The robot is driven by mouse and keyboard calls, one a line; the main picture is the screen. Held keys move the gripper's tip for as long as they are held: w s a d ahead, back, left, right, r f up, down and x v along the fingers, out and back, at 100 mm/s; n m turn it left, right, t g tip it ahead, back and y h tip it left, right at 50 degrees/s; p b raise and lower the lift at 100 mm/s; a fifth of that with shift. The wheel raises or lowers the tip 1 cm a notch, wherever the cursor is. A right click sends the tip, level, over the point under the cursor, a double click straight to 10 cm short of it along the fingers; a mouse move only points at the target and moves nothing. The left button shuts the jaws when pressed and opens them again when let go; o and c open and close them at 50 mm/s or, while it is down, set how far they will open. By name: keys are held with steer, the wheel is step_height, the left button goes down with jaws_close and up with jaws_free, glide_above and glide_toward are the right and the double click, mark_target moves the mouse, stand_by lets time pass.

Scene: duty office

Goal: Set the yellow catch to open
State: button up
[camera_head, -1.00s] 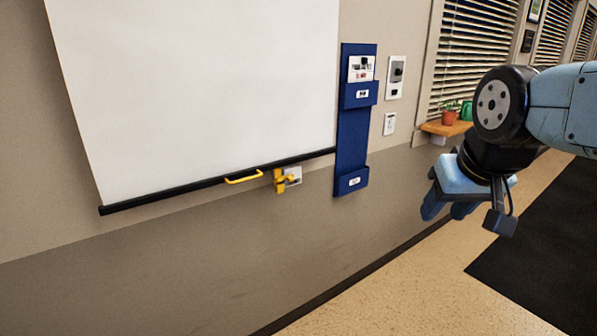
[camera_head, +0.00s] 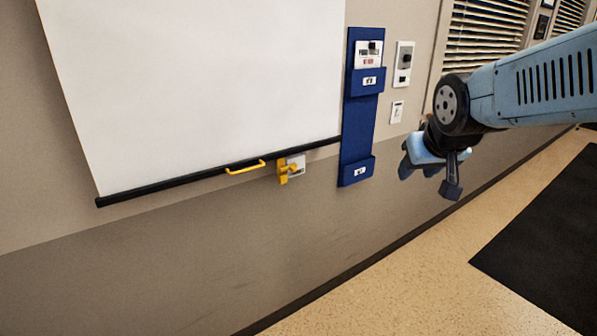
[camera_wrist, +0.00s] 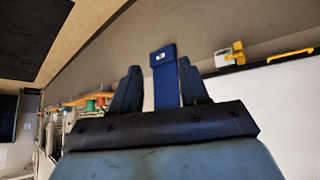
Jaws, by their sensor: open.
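The yellow catch (camera_head: 285,171) is on a small light wall plate at the lower edge of the white screen, beside a yellow pull handle (camera_head: 245,167) on the black bottom bar. The catch also shows in the wrist view (camera_wrist: 238,53), at the upper right, where the picture is turned upside down. My gripper (camera_head: 413,170) is to the right of the catch, beyond the blue wall holder, apart from both. It is open and empty. In the wrist view its two fingers (camera_wrist: 158,88) stand apart, with the blue holder behind the gap between them.
A blue wall holder (camera_head: 357,135) with pockets hangs between the catch and my gripper. A switch plate (camera_head: 403,65) and a smaller plate (camera_head: 397,111) are right of it. The wall below the catch is bare. A dark mat (camera_head: 550,240) lies on the floor at right.

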steer(key=w+a+f+n+t, duration=0.2)
steer(key=w+f, duration=0.2)
steer(key=w, duration=0.8)
steer(key=n+t+y, duration=0.4)
steer(key=t+y, duration=0.1)
steer(key=y, duration=0.5)
glide_toward(296, 169)
steer(key=x, duration=0.8)
steer(key=shift+w+a, duration=0.25)
steer(key=shift+c, duration=0.2)
jaws_close()
